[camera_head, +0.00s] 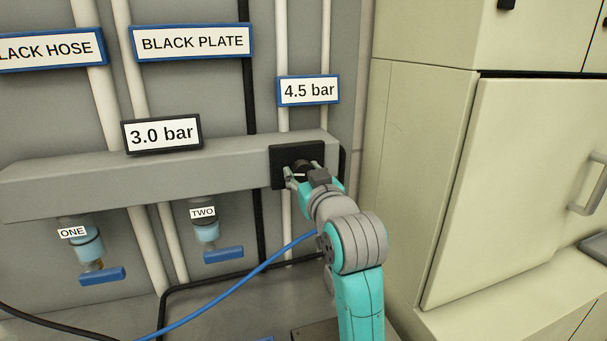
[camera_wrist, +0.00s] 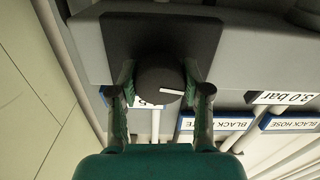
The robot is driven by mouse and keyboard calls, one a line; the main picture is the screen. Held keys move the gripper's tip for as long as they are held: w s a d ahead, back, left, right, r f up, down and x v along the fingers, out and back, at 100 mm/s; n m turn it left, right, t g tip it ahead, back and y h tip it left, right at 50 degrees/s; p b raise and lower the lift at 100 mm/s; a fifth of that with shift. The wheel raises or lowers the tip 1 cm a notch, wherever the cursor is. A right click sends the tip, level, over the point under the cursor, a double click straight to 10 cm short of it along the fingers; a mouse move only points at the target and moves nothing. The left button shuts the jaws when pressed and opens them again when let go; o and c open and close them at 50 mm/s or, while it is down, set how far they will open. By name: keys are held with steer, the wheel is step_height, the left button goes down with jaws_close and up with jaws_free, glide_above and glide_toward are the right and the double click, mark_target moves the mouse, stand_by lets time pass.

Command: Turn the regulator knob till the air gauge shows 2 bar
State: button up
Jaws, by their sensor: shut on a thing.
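The regulator knob (camera_wrist: 158,82) is round and dark with a white pointer line. It sits on a black square plate (camera_wrist: 120,38), which is also at the right end of the grey beam in the head view (camera_head: 283,165). My gripper (camera_wrist: 160,90) is shut on the knob, one finger on each side. In the head view my gripper (camera_head: 302,175) hides most of the knob. A black-framed display on the beam reads 3.0 bar (camera_head: 161,134). A blue-framed sign above the knob reads 4.5 bar (camera_head: 309,90). Which of them is the air gauge is not marked.
The grey beam (camera_head: 80,178) runs along the wall. Two valve units labelled ONE (camera_head: 85,240) and TWO (camera_head: 207,232) hang below it, with blue handles. A blue hose (camera_head: 230,292) passes below left of my arm. A cream cabinet (camera_head: 480,190) stands close on the right.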

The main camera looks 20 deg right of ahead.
steer(key=shift+n, duration=3.5)
steer(key=o, duration=1.2)
steer(key=shift+c, duration=0.2)
steer(key=s, duration=0.7)
steer(key=shift+s, duration=0.25)
steer(key=shift+f, duration=0.1)
